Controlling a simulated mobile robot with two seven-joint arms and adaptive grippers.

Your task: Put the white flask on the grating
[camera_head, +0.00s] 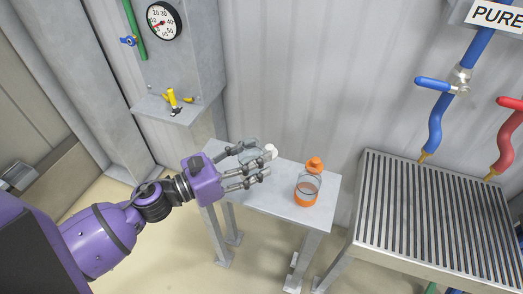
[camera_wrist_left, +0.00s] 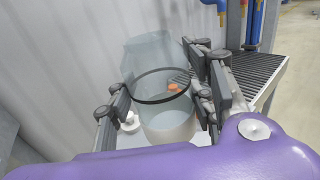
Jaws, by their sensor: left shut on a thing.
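The white flask is a clear vessel between the fingers of my left gripper (camera_head: 257,168). In the head view the flask (camera_head: 243,155) is partly hidden by the fingers, with a small white part (camera_head: 270,151) at its right. In the left wrist view the flask (camera_wrist_left: 165,120) shows large, with a dark ring around it and a whitish lower part. My left gripper is shut on it, over the small grey table. The grating (camera_head: 420,215) is a slatted metal top at the right, apart from the flask. It also shows in the left wrist view (camera_wrist_left: 262,72).
An orange-capped flask (camera_head: 307,185) stands on the small grey table (camera_head: 265,207), right of my gripper. Blue (camera_head: 436,125) and red (camera_head: 504,145) hoses hang over the grating's back edge. The grating top looks bare.

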